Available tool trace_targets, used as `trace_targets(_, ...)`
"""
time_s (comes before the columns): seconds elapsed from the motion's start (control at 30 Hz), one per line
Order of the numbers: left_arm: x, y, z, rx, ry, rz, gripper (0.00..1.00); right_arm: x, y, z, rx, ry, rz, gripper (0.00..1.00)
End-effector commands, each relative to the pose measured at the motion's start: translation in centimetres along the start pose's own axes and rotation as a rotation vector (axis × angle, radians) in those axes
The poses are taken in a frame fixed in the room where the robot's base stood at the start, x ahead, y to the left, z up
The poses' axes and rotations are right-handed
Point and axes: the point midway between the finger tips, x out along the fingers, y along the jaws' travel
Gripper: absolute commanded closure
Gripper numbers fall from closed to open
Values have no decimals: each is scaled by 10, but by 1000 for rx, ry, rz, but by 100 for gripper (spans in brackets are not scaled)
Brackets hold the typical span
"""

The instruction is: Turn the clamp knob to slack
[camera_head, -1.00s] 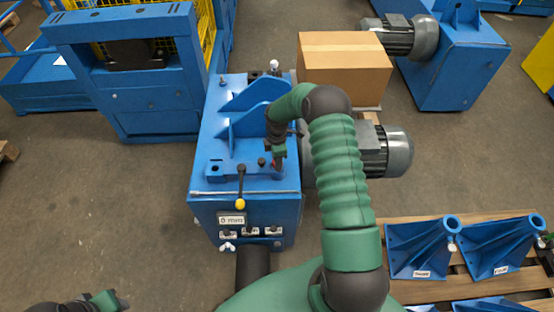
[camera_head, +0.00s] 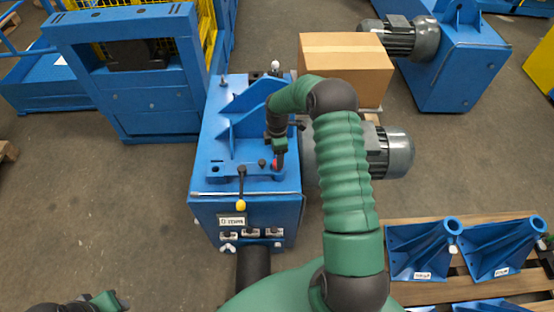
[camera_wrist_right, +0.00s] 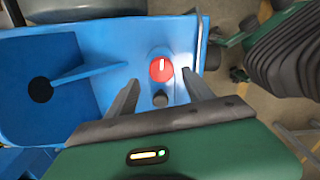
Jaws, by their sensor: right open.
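The clamp knob is a red round knob (camera_wrist_right: 161,69) with a white mark, on a blue bracket in the right wrist view. The mark points nearly straight up in that view. In the head view the red knob (camera_head: 275,163) shows small beside my right gripper (camera_head: 280,160). My right gripper (camera_wrist_right: 162,84) is open, with its two grey fingers spread to the left and right of the knob and nothing between them touching. My left gripper (camera_head: 108,301) is at the bottom left of the head view, away from the machine; its jaws are too small to read.
A small dark knob (camera_wrist_right: 160,99) sits just below the red one. A lever with a yellow ball (camera_head: 241,206) and a white label (camera_head: 232,221) are on the machine's front. A cardboard box (camera_head: 345,65) and motor (camera_head: 392,153) stand right of it.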

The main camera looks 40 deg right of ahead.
Motion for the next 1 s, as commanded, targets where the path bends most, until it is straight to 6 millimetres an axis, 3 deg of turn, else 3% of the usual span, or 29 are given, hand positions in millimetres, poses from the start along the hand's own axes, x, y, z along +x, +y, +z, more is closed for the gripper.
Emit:
trace_targets(0.2,0,0,0,0,0,0,64,-68,2,0,-1,0,7,40)
trace_targets(0.4,-1,0,0,0,0,0,64,-113,3,0,0,1,4,40)
trace_targets(0.6,-1,0,0,0,0,0,64,-127,2,0,-2,1,1,40)
trace_targets(1.0,-1,0,0,0,0,0,64,-128,2,-1,-1,1,1,40)
